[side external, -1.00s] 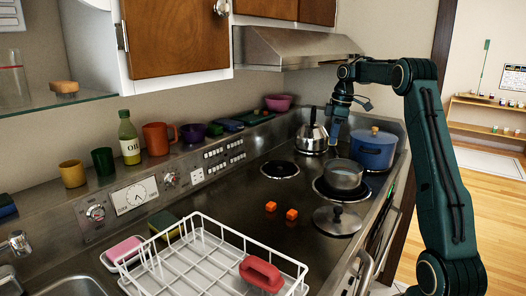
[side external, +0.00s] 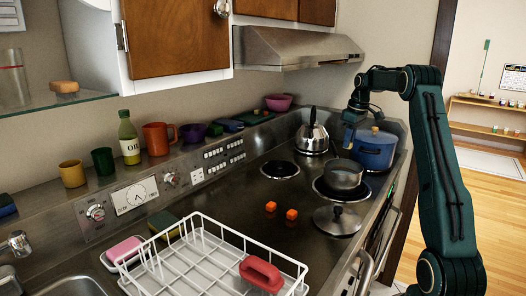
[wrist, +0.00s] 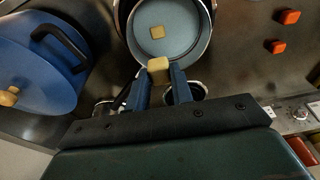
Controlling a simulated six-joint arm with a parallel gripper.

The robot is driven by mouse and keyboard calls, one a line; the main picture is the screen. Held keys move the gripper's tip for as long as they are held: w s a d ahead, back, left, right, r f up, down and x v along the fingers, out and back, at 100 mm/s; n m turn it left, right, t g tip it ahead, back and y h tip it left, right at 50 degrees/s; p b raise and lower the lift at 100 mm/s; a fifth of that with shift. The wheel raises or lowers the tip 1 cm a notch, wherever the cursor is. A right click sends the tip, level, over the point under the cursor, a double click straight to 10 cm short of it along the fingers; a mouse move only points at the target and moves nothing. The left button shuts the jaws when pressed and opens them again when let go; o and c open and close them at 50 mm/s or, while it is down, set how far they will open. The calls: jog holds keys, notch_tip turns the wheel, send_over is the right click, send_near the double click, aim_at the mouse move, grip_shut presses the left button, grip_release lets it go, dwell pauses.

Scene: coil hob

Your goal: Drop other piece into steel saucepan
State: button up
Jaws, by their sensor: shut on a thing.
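The steel saucepan (side external: 343,178) stands on a coil at the right of the hob. The wrist view looks down into the saucepan (wrist: 203,52), where one pale yellow piece (wrist: 157,32) lies on its floor. My gripper (wrist: 160,76) is shut on another pale yellow piece (wrist: 158,64), held at the saucepan's near rim in that view.
A lidded blue pot (side external: 374,152) stands just right of the saucepan and a kettle (side external: 312,138) behind it. Two orange cubes (side external: 281,210) and a steel lid (side external: 337,221) lie in front. A white dish rack (side external: 215,262) stands at the front left.

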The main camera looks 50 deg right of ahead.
aim_at(352, 143)
jog(key=shift+f, duration=2.2)
jog(key=o, duration=1)
jog(key=shift+o, duration=0.2)
jog(key=shift+r, duration=0.1)
jog(key=shift+s+r, duration=0.2)
jog(key=shift+r, duration=1)
jog(key=shift+s+r, duration=0.2)
jog(key=shift+r, duration=0.95)
jog(key=shift+s+r, duration=0.2)
jog(key=shift+r, duration=1)
jog(key=shift+a+r, duration=0.1)
